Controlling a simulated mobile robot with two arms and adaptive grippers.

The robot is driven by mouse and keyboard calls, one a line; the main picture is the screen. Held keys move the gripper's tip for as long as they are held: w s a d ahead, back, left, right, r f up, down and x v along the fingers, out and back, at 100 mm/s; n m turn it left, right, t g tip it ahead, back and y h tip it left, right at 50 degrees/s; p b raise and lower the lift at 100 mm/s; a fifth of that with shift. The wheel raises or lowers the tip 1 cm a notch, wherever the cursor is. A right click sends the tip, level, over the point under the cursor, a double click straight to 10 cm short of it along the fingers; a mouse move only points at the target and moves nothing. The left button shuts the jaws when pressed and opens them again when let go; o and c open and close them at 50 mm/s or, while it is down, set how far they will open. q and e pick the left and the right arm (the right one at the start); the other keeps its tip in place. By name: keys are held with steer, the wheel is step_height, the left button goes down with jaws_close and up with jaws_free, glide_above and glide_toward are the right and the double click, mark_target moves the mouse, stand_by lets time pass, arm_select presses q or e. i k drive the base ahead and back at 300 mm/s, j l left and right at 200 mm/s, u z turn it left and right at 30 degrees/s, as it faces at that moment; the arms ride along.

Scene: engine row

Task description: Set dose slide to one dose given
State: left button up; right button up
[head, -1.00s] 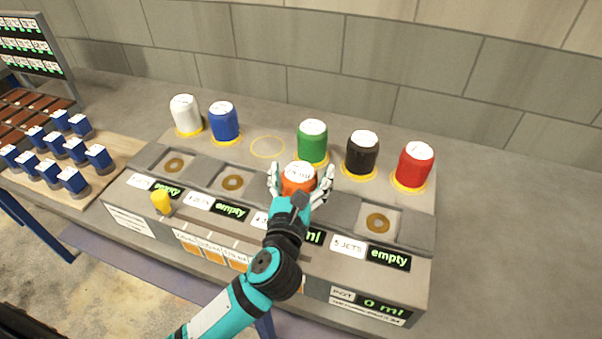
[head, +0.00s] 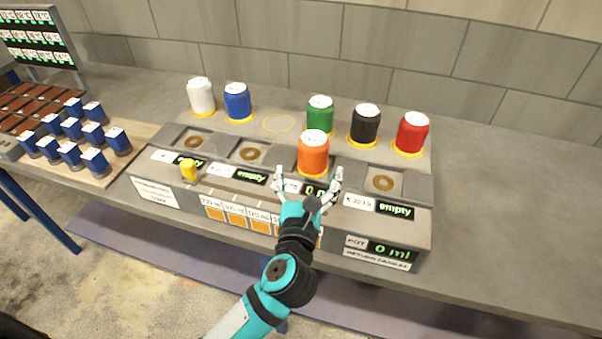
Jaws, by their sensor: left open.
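The dose slide appears to be the yellow knob (head: 189,170) at the left end of the grey dosing console (head: 150,190), above the row of orange squares (head: 236,222). My left gripper (head: 308,180) is open and empty, in front of the orange canister (head: 313,152) and apart from it. The canister stands upright in a station of the console. The gripper covers part of that station's display and its label. The yellow knob is well to the left of the gripper. My right gripper is not in view.
White (head: 201,95), blue (head: 237,102), green (head: 320,114), black (head: 365,124) and red (head: 412,133) canisters stand behind the stations. An empty yellow ring (head: 279,123) lies between blue and green. The pot display (head: 389,250) reads 0 ml.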

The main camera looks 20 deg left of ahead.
mark_target(187, 167)
steer(key=u, duration=1.3)
